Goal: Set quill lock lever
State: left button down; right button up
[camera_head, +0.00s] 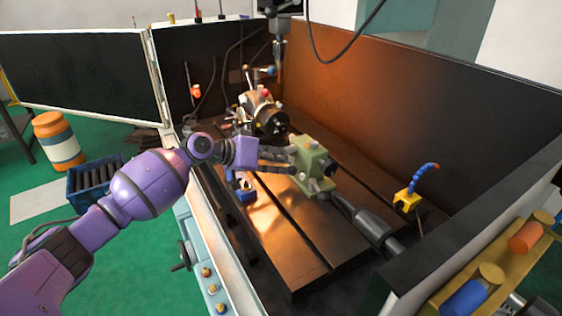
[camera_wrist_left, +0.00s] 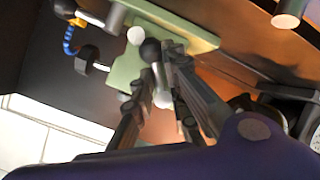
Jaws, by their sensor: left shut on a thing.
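The green tailstock (camera_head: 312,165) stands on the dark slotted table, right of the indexing chuck (camera_head: 262,112). My left gripper (camera_head: 290,158) reaches in from the left, with its fingertips at the near side of the tailstock. In the left wrist view, the green tailstock body (camera_wrist_left: 190,35) lies beyond the fingers. A small lever with a black ball knob (camera_wrist_left: 151,50) and pale shaft sits between the fingers of my left gripper (camera_wrist_left: 156,75), which are shut on it. The lever is hidden by the fingers in the head view. My right gripper is not in view.
Dark enclosure walls (camera_head: 420,110) stand behind and to the right. A yellow block with a blue flexible hose (camera_head: 407,199) stands right of the tailstock. A wooden rack (camera_head: 500,265) with coloured cylinders is at the lower right. The front of the slotted table (camera_head: 310,240) is clear.

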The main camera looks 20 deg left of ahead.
pick_arm(q)
jog(key=shift+s+d+r+h, duration=0.15)
jog(key=shift+d+h, duration=0.15)
jog(key=shift+d, duration=0.15)
jog(key=c, duration=1.9)
grip_release()
jog(key=shift+c, duration=0.2)
jog(key=shift+o, duration=0.7)
jog(key=shift+r, duration=0.1)
jog(key=shift+a, duration=0.1)
jog(key=shift+a, duration=0.15)
jog(key=v, duration=1.1)
jog(key=shift+s+r, duration=0.25)
